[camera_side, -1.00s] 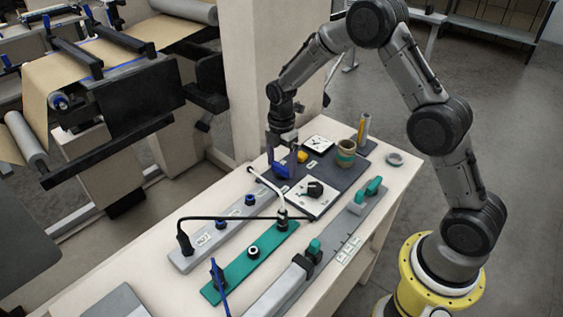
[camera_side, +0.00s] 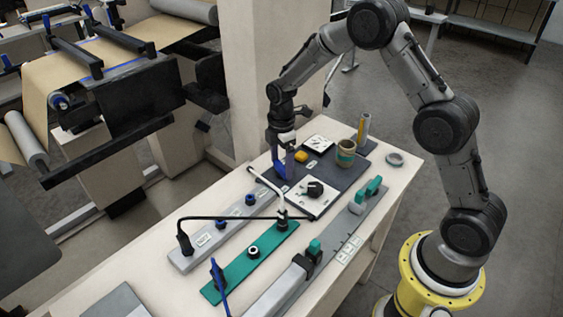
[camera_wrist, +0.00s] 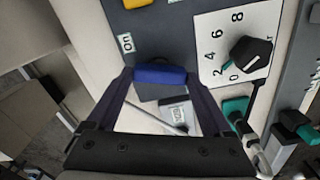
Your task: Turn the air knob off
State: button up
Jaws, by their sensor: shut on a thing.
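In the wrist view my gripper (camera_wrist: 160,76) is shut on a blue knob (camera_wrist: 160,73), with a dark finger at each side. The knob's underside is hidden, so I cannot tell how it is seated. In the side view the fingers cover it. The grey bar's labelled end (camera_wrist: 178,114) shows just below the knob in the wrist view. Other blue knobs (camera_side: 221,224) stand along the bar.
A white dial plate with a black knob (camera_wrist: 250,55) lies right of my gripper.

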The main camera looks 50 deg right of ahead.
aim_at(281, 166)
jog(key=m, duration=1.3)
jog(key=shift+r, duration=0.1)
jog(key=shift+m, duration=0.3)
dwell(0.3)
jog(key=o, duration=1.1)
jog(key=shift+o, duration=0.2)
notch_tip(281, 166, up, 14)
